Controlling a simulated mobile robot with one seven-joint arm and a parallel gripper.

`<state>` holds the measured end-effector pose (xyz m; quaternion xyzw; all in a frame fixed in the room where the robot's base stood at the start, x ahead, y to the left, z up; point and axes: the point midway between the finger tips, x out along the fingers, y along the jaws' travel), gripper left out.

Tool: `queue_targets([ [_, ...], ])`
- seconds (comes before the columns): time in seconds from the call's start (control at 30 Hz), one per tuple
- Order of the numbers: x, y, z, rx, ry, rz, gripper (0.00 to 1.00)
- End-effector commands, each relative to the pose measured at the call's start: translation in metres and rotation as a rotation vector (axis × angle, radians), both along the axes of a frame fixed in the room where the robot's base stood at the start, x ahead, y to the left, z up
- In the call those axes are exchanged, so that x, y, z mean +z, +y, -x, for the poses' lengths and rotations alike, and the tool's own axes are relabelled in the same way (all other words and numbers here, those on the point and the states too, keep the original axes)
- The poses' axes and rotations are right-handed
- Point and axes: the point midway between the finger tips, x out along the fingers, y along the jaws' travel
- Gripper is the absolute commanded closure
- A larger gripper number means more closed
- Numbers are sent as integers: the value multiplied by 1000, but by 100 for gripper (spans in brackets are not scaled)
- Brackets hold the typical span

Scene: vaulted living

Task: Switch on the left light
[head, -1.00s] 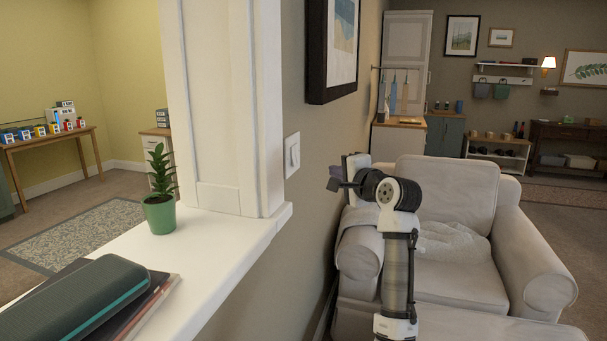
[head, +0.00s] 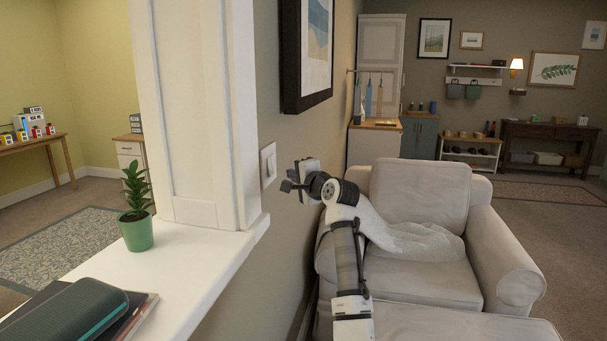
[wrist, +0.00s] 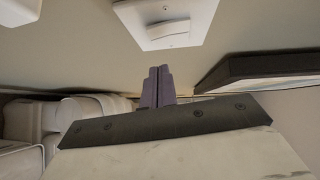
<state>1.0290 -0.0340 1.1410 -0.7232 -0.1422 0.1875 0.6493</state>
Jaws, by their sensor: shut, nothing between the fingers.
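A white wall switch plate (head: 268,165) with a rocker is on the beige wall, just right of the white pillar. It also shows at the top of the wrist view (wrist: 165,22), with its raised rocker facing the fingers. My gripper (head: 287,186) is shut and empty, to the right of the plate and slightly lower in the head view. In the wrist view the purple-grey fingertips (wrist: 157,86) are together, below the plate in the picture, with a gap between. I cannot tell which light this switch works.
A dark-framed picture (head: 306,52) hangs above the switch. A white ledge (head: 185,262) with a potted plant (head: 137,208) and a dark case (head: 65,312) juts out at left. A pale armchair (head: 420,230) stands beneath and right of my arm.

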Motion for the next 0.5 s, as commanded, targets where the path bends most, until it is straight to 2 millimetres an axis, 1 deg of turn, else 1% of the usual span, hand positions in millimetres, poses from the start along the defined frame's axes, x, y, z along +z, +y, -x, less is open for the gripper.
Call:
queue_targets([
  [0.03,2,7,-6,1,1,2,100],
  [0.1,0,18,-8,1,1,1,100],
  [0.2,-2,29,-12,1,1,1,100],
  [0.33,-4,37,-14,0,0,-1,100],
  [0.5,-6,39,-15,0,0,-1,100],
])
